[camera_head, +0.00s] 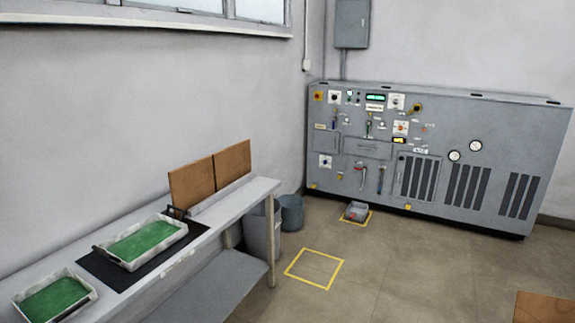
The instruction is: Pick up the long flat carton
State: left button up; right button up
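I cannot clearly make out a long flat carton. A flat brown surface (545,308), possibly cardboard, is cut off at the bottom right corner, and I cannot tell what it belongs to. Two brown upright panels, the left one (192,186) and the right one (232,163), stand side by side at the back of the grey bench (232,203). Neither of my grippers is in view.
Two trays with green insides, one on a black mat (100,268) with dark handles (150,240) and one nearer (55,298), sit on the bench. A grey bin (291,213) and yellow floor square (314,268) are beyond. A grey machine cabinet (440,160) stands behind open floor.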

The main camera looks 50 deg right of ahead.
aim_at(231, 164)
jog(key=z, duration=1.1)
jog(key=i+l+u, duration=0.15)
jog(key=i+l, duration=0.5)
jog(key=i+l+u, duration=0.1)
jog(key=i+l, duration=0.65)
jog(key=i+l+u, duration=0.15)
jog(key=i+l, duration=0.5)
jog(key=l, duration=0.15)
